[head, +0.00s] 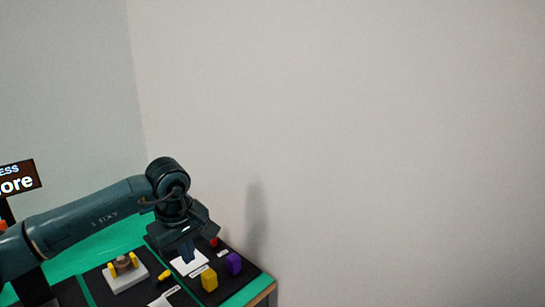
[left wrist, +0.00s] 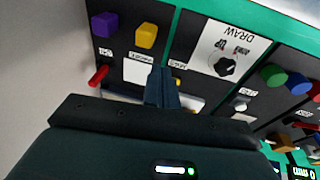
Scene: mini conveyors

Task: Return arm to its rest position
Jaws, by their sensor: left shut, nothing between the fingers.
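My left arm comes in from the left in the head view, and its gripper (head: 187,252) points down above the black mat near the table's right end. In the left wrist view the gripper (left wrist: 163,72) has its fingers together with nothing between them. The fingertips are over or beside a white square (left wrist: 138,71) on the mat. I cannot tell their exact height above it. My right gripper is in neither view.
A yellow block (head: 209,279) and a purple block (head: 234,263) stand beside the gripper. A red piece (left wrist: 98,75) lies close by. A white base with yellow posts (head: 126,276) stands to the left. A wall rises behind the green table (head: 238,298).

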